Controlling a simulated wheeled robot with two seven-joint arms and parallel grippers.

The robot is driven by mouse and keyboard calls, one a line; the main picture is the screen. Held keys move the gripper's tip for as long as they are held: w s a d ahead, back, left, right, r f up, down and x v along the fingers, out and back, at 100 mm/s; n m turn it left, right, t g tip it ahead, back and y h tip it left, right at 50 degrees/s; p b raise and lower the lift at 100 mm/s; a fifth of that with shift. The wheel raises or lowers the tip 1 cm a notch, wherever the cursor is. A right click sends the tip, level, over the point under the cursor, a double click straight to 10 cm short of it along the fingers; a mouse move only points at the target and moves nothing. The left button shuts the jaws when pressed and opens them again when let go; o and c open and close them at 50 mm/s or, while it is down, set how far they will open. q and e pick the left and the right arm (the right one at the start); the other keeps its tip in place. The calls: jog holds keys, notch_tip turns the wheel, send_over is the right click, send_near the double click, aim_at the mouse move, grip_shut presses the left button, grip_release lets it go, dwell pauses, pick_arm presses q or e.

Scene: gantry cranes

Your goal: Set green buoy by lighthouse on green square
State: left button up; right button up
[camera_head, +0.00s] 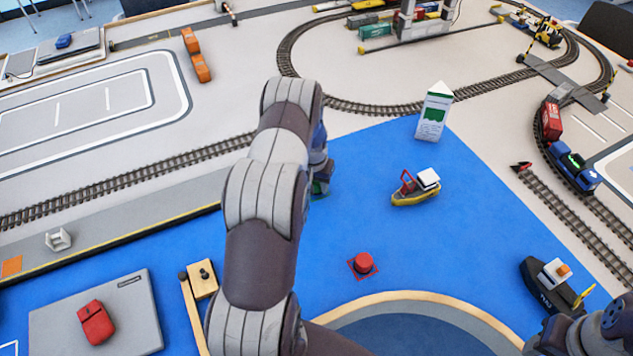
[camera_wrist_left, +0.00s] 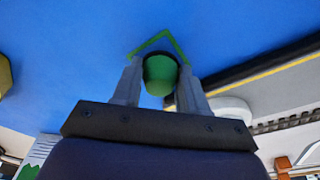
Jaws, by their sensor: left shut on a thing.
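My left gripper (camera_wrist_left: 160,90) is shut on the green buoy (camera_wrist_left: 160,72), seen between its fingers in the wrist view. The green square (camera_wrist_left: 175,44), an outline on the blue mat, shows behind the buoy; whether the buoy touches the mat cannot be told. In the head view my arm hides most of this gripper (camera_head: 320,178), and only a bit of green shows by it. A white round thing (camera_wrist_left: 232,108) beside the fingers may be the lighthouse's base; the lighthouse is not clearly seen in the head view.
A yellow boat (camera_head: 415,190) and a white carton-like block (camera_head: 433,112) stand right of the arm. A red buoy (camera_head: 363,263) sits on a red square. A dark tug (camera_head: 552,285) is lower right. The grey quay (camera_head: 130,230) edges the blue mat.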

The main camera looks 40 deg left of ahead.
pick_arm(q)
jog(key=shift+w+f, duration=0.15)
jog(key=shift+f, duration=0.2)
jog(key=shift+f, duration=0.15)
jog(key=o, duration=1.1)
jog(key=shift+c, duration=0.2)
